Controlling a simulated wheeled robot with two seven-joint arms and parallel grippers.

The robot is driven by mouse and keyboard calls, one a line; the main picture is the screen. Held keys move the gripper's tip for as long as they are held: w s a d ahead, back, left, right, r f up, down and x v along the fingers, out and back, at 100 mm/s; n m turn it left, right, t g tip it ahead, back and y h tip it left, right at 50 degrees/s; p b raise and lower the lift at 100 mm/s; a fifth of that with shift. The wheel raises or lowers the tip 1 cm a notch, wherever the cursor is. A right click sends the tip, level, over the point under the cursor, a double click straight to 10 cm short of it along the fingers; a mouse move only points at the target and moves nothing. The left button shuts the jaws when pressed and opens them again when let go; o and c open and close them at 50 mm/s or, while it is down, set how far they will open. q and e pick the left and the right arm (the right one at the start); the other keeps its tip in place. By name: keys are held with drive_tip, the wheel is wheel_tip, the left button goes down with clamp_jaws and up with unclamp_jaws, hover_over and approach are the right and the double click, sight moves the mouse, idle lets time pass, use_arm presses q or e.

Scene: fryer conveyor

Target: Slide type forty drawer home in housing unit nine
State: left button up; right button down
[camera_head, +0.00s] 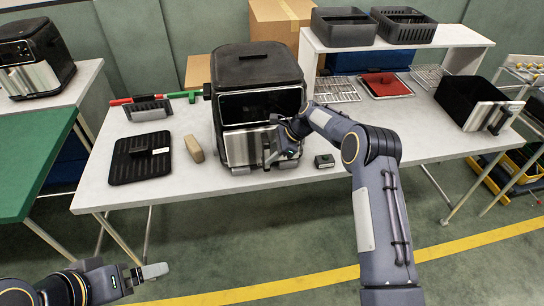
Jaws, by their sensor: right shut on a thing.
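A black housing unit (257,72) stands on the white table. The silver front of a drawer (241,148) is seated in its lower opening, with a grey upright handle in front. My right gripper (272,152) is at that handle and shut on it; the arm covers the right part of the front. I cannot tell whether a small gap is left around the drawer. A second, black drawer (466,98) with a silver front sits apart at the table's right end. No type or unit numbers are readable. My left gripper (148,274) is low at the left, away from the table; its finger gap is unclear.
A small dark box (324,161) is right of the gripper. Wire racks, a red tray (385,84) and a white shelf (450,36) stand behind.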

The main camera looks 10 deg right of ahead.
drive_tip(key=shift+w, duration=0.9)
drive_tip(key=shift+s, duration=0.15)
